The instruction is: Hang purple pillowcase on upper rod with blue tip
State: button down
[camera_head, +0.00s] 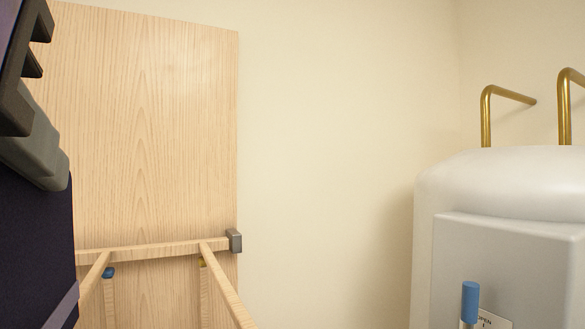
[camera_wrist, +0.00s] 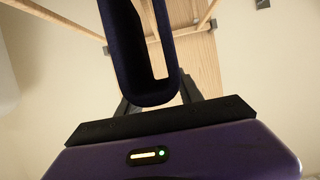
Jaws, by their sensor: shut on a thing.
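My gripper (camera_head: 40,150) is at the left edge of the head view, partly cut off, and is shut on the purple pillowcase (camera_head: 38,240). The dark pillowcase hangs below the fingers. In the wrist view it forms a narrow U-shaped fold (camera_wrist: 150,95) between the fingers. The wooden drying rack (camera_head: 160,248) has a crossbar and two rods reaching toward the camera. A blue tip (camera_head: 108,271) shows by the left rod, right of the pillowcase, and a yellowish tip (camera_head: 202,262) by the right rod. The pillowcase hides part of the rack's left side.
A tall wooden panel (camera_head: 150,120) stands behind the rack. A white tank (camera_head: 500,185) with brass pipes (camera_head: 486,115) and a blue-ended handle (camera_head: 470,300) stands at right. Bare wall (camera_head: 330,150) lies between. A grey block (camera_head: 234,240) caps the crossbar's right end.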

jog(key=shift+w+a+f, duration=0.1)
jog(key=shift+w+a, duration=0.25)
jog(key=shift+w, duration=0.3)
jog(key=shift+w+a+r, duration=0.1)
jog(key=shift+w+a, duration=0.2)
jog(key=shift+w, duration=0.35)
jog(key=shift+w+a+f, duration=0.1)
jog(key=shift+w+a, duration=0.25)
jog(key=shift+w, duration=0.3)
jog(key=w+a, duration=0.3)
jog(key=w, duration=0.1)
jog(key=shift+w+d+f+b, duration=0.1)
jog(key=shift+f+b, duration=3.9)
jog(key=shift+f, duration=2.75)
jog(key=c, duration=0.7)
grip_release()
